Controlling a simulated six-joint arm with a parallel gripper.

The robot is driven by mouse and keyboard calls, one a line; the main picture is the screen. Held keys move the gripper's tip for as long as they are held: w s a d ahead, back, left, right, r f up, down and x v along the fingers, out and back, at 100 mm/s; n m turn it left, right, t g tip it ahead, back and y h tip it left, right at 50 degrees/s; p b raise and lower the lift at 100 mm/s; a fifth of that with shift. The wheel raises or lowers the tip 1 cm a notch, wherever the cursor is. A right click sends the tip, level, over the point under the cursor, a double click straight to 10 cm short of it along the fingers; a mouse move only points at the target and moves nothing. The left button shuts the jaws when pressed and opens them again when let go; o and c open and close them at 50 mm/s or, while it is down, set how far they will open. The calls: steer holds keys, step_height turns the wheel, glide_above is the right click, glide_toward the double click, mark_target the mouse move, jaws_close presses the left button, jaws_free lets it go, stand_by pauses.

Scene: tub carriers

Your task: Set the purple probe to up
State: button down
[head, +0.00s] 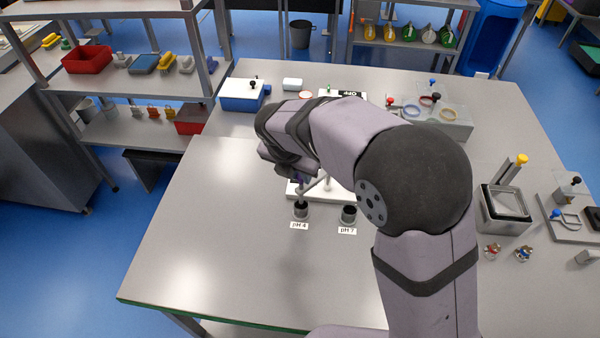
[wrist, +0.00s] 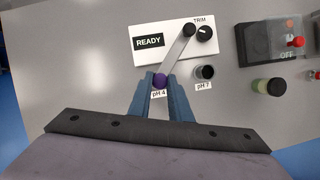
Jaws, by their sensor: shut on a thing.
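The purple probe knob (wrist: 160,80) shows in the wrist view at the end of a grey swing arm (wrist: 178,52) on the white meter (wrist: 165,42). The meter's display reads READY. My gripper (wrist: 161,84) is shut on the purple knob, over the pH 4 spot. The pH 4 cup (head: 300,211) stands in front of the meter in the head view, just below my gripper (head: 299,186). The pH 7 cup (head: 348,214) stands to its right and also shows in the wrist view (wrist: 205,72). The probe's lower end is hidden, so its height cannot be told.
A TRIM knob (wrist: 204,33) sits on the meter near the swing arm's pivot. The table's front left is clear.

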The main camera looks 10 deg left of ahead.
steer(key=shift+r, duration=0.6)
steer(key=shift+w, duration=0.1)
steer(key=c, duration=1.6)
jaws_free()
steer(key=b+v, duration=0.1)
steer(key=v, duration=0.6)
steer(key=shift+r+b, duration=0.15)
steer(key=shift+b, duration=0.25)
